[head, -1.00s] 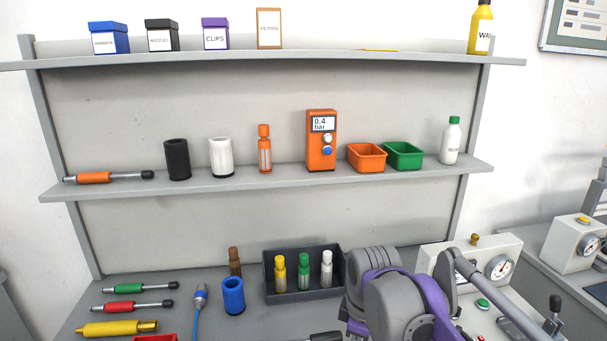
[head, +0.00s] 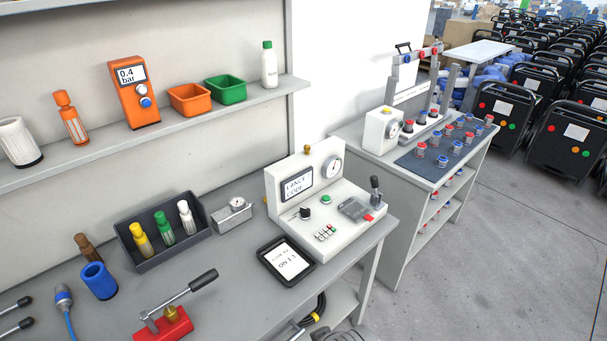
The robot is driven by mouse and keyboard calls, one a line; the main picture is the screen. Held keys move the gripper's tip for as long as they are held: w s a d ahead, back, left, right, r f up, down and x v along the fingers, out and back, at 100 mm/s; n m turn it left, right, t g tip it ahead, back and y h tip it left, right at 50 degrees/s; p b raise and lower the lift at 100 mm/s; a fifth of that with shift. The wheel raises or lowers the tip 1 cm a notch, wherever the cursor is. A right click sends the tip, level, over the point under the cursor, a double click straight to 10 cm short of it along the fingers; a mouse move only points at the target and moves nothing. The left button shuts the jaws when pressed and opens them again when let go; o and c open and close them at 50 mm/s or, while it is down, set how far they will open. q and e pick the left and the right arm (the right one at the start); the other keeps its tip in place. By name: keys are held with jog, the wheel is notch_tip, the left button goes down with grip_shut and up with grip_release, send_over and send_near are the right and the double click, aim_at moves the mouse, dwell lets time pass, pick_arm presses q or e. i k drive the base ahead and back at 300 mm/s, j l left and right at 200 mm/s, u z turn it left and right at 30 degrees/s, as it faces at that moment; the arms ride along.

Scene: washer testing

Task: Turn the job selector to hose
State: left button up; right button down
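The white test station (head: 345,209) stands on the bench at the right, with a small display (head: 298,184) whose text looks like "LANCE CODE". A black knob (head: 305,213) on its sloped front looks like the job selector; its pointer direction is too small to read. A green button (head: 326,199), a small keypad (head: 325,233), a dark lever (head: 375,190) and a round gauge (head: 332,167) are also on the station. Neither of my grippers shows in the head view.
A dark tablet (head: 264,250) lies in front of the station. A red clamp with a long handle (head: 176,325) is at the front. A grey tray (head: 205,210) holds three bottles. A second bench (head: 384,171) stands to the right, with open floor (head: 500,260) beyond.

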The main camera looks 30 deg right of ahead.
aim_at(305, 212)
jog(key=z, duration=1.1)
